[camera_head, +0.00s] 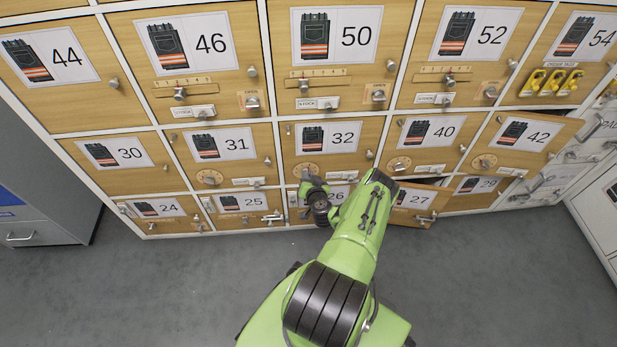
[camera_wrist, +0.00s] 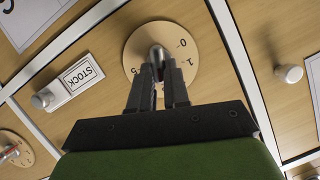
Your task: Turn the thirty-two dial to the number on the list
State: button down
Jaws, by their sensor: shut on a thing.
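The thirty-two door (camera_head: 345,160) is a wooden locker front with a workwear picture and the number 32. Its round tan dial (camera_head: 301,168) is at the door's lower left, partly hidden by my gripper (camera_head: 309,180). In the wrist view the dial disc (camera_wrist: 187,65) shows a 0, a 1 and a 5, with other marks hidden by the fingers. A silver knob (camera_wrist: 157,53) stands at its middle. In the wrist view my gripper (camera_wrist: 159,72) is shut on this knob, one finger on each side. I see no readable list.
A STOCK label slot (camera_wrist: 82,75) and a small silver knob (camera_wrist: 43,100) are beside the dial. Similar dials are on doors 31 (camera_head: 235,150) and 40 (camera_head: 440,145). Doors 42 (camera_head: 545,130) and 27 (camera_head: 425,205) stand ajar. The grey floor (camera_head: 150,290) is clear.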

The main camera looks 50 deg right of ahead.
jog(key=shift+s+d+f+m+t+y, duration=0.15)
jog(key=shift+m+t+y, duration=0.1)
jog(key=shift+m+t, duration=0.5)
jog(key=shift+s+d+f+m+t+y, duration=0.1)
jog(key=shift+m+t+y, duration=0.15)
jog(key=shift+m, duration=0.8)
jog(key=shift+s+d+f+m+t+y, duration=0.1)
jog(key=shift+f+m+t+y, duration=0.1)
jog(key=shift+m+t, duration=0.55)
jog(key=shift+m, duration=0.35)
jog(key=c, duration=1.1)
grip_release()
jog(key=p+v, duration=0.4)
jog(key=v, duration=1.2)
